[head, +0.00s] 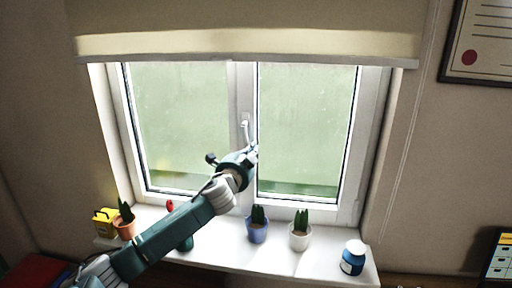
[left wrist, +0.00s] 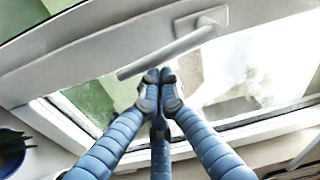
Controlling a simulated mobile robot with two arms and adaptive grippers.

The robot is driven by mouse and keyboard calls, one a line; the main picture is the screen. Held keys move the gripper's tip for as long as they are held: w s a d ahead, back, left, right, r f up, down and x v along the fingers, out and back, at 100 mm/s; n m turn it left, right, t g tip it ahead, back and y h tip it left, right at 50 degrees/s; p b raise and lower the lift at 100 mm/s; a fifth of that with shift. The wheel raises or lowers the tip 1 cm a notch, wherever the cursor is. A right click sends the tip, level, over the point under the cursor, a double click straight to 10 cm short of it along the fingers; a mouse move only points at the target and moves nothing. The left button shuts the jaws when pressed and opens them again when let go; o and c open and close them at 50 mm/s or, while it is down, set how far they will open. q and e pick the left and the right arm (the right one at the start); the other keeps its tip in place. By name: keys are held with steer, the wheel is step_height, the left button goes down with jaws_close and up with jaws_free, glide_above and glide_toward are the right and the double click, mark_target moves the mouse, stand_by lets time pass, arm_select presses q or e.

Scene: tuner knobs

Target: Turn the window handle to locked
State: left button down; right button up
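The window handle (head: 245,130) is a pale lever on the middle upright of the white window frame. In the head view it hangs down, nearly in line with that upright. In the left wrist view the lever (left wrist: 172,52) runs from its base plate down to the left, roughly along the frame. My left gripper (head: 254,149) is at the handle's lower end. In the left wrist view its fingertips (left wrist: 159,77) are drawn together beside the lever's lower edge, with nothing seen between them. I cannot tell whether they touch the lever. My right gripper is not in view.
On the sill (head: 275,255) stand a yellow box (head: 105,222), a terracotta plant pot (head: 126,229), a blue pot (head: 257,232), a white pot (head: 300,241) and a blue jar (head: 352,260). A blind (head: 245,35) hangs above.

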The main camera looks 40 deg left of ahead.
arm_select(q)
steer(key=shift+s+a+f, duration=0.15)
steer(key=shift+s+a, duration=0.05)
steer(key=shift+a, duration=0.1)
steer(key=shift+w, duration=0.15)
stand_by(0.5)
